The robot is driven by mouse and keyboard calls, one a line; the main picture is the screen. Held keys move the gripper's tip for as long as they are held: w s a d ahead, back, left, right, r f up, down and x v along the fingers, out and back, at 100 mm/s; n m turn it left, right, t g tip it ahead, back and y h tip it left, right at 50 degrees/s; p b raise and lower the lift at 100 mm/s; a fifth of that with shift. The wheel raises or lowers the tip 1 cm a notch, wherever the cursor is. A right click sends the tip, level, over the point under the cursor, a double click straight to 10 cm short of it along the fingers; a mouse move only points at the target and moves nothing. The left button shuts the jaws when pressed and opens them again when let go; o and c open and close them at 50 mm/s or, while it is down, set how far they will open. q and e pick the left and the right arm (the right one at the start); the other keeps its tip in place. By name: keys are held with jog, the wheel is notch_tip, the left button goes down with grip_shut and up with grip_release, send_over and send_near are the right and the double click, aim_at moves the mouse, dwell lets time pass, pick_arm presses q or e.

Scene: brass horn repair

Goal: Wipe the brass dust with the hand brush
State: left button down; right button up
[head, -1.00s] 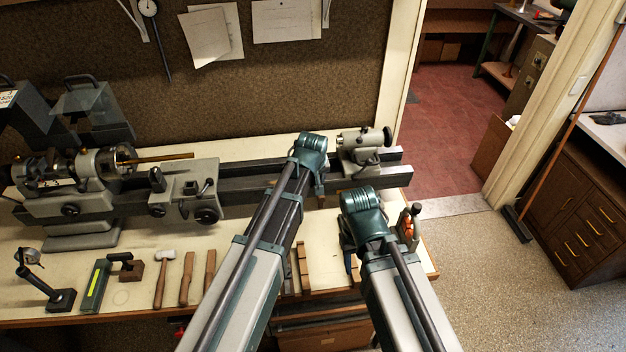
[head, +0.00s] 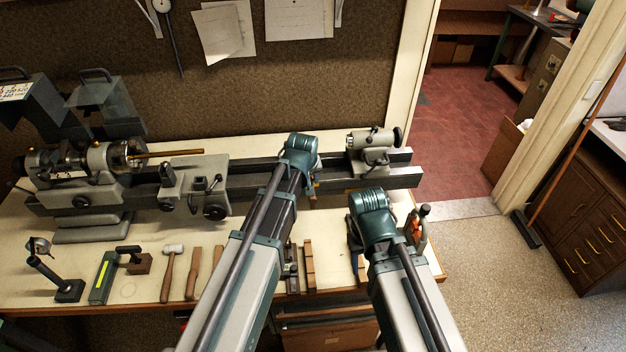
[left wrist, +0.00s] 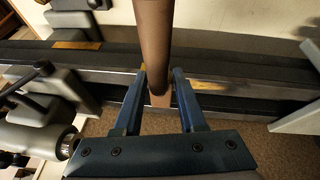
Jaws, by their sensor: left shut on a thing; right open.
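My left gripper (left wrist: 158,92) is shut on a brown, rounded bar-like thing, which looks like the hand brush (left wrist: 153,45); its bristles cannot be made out. It is over the dark lathe bed (left wrist: 240,68). Two golden patches, likely brass dust, lie on the bed: one at the left (left wrist: 75,45) and one just right of the fingers (left wrist: 207,84). In the head view my left arm hides most of that gripper and the brush. My right gripper (head: 356,262) is open and empty, low over the right end of the bench, its fingers partly hidden by the arm.
The lathe carriage (head: 190,185) stands left of my left arm and the tailstock (head: 372,150) right of it. A mallet (head: 172,270) and wooden-handled tools lie on the bench front. A caddy with red-handled tools (head: 418,230) stands at the bench's right end.

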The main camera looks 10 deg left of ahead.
pick_arm(q)
jog(key=shift+s+a, duration=0.2)
jog(key=shift+a, duration=0.5)
jog(key=shift+s+a, duration=0.15)
jog(key=shift+a, duration=0.55)
jog(key=shift+s+a+f, duration=0.1)
jog(key=shift+s+a, duration=0.15)
jog(key=shift+a, duration=0.6)
jog(key=shift+s+a, duration=0.25)
jog(key=shift+a, duration=0.55)
jog(key=a, duration=0.3)
jog(key=shift+s+a, duration=0.3)
jog(key=shift+s, duration=0.1)
notch_tip(320, 180, up, 6)
jog(key=p, duration=0.6)
